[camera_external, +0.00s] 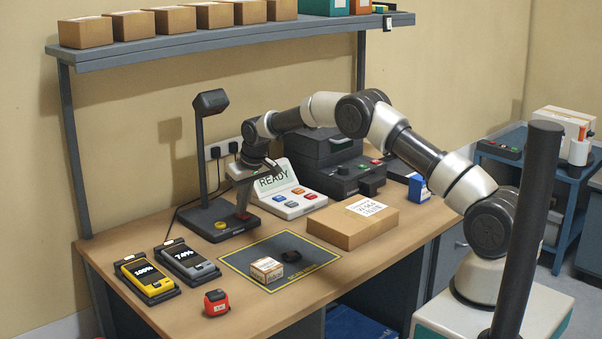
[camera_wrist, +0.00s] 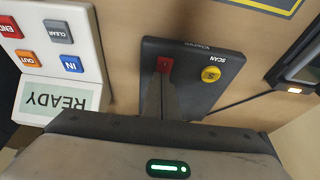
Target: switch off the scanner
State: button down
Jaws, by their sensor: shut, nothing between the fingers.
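The scanner (camera_external: 199,150) is a dark stand with a hooded head on a post above a flat base. Its base (camera_wrist: 205,95) carries a round yellow SCAN button (camera_wrist: 210,74) and a small red switch (camera_wrist: 165,64). The yellow button also shows in the external view (camera_external: 221,225). My gripper (camera_external: 241,213) points down over the right part of the base, shut and empty. In the wrist view its fingertips (camera_wrist: 161,76) are right at the red switch and overlap its lower edge. I cannot tell whether they touch it or which way the switch is set.
A white READY terminal (camera_external: 287,189) with several coloured buttons stands close to the right of my gripper. Two handheld devices (camera_external: 148,278) (camera_external: 188,262) sit in cradles at left. A scan mat (camera_external: 255,256) with a small box lies in front. A cardboard box (camera_external: 352,226) is further right.

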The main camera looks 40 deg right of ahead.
jog(key=shift+s+f+b, duration=0.2)
jog(key=shift+s+b, duration=0.05)
jog(key=shift+s, duration=0.3)
jog(key=shift+s+f+b, duration=0.2)
jog(key=shift+s, duration=0.35)
notch_tip(320, 180, up, 5)
jog(key=shift+s+r+p, duration=0.1)
jog(key=shift+p, duration=1.1)
jog(key=b+v, duration=0.1)
jog(key=v, duration=0.8)
jog(key=shift+r, duration=0.2)
jog(key=shift+w+a+r, duration=0.1)
jog(key=shift+w+r, duration=0.1)
jog(key=shift+w, duration=0.45)
